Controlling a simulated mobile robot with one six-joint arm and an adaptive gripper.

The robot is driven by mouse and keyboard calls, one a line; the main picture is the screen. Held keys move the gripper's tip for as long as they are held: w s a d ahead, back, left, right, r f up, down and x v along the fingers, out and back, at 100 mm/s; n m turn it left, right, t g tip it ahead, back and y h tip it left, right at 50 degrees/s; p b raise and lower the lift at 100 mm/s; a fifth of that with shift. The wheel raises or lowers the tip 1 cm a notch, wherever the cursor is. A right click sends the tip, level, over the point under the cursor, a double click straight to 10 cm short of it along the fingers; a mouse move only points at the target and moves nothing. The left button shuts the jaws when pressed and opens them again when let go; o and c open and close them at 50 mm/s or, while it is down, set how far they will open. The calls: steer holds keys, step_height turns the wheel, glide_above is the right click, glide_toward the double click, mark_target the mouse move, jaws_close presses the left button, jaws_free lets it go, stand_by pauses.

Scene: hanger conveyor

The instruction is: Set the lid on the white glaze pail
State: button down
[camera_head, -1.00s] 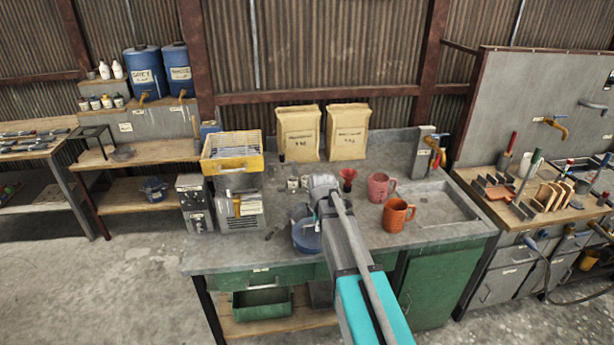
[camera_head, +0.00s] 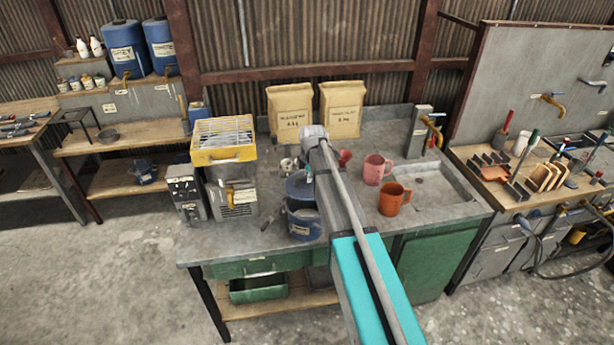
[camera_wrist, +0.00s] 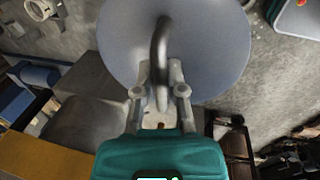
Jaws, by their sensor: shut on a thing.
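The lid (camera_wrist: 215,45) is a round grey-blue disc with a dark arched handle (camera_wrist: 159,45). My gripper (camera_wrist: 158,85) is shut on that handle in the wrist view. In the head view the lid (camera_head: 298,187) hangs above the bench, at or just behind the mouth of a blue pail (camera_head: 303,226) with a pale label. The label is too small to read. My arm covers the pail's right side and most of my gripper. The lid and pail look apart, but the exact gap cannot be told. The wrist view does not clearly show the pail.
Two paper sacks (camera_head: 291,112) stand behind. A yellow wire-topped tray (camera_head: 223,140) sits left on grey equipment. The bench front left of the pail is mostly clear.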

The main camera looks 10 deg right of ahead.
mark_target(309, 185)
steer(key=shift+f, duration=0.15)
steer(key=shift+s+f+b, duration=0.1)
steer(key=shift+f+b, duration=2.65)
steer(key=shift+b, duration=0.15)
steer(key=shift+f+b, duration=0.45)
steer(key=shift+f+b, duration=0.55)
stand_by(1.5)
steer(key=c, duration=1)
jaws_free()
steer(key=shift+a, duration=0.1)
steer(key=shift+o, duration=0.2)
steer(key=o, duration=0.6)
steer(key=shift+c, duration=0.2)
steer(key=shift+r, duration=0.1)
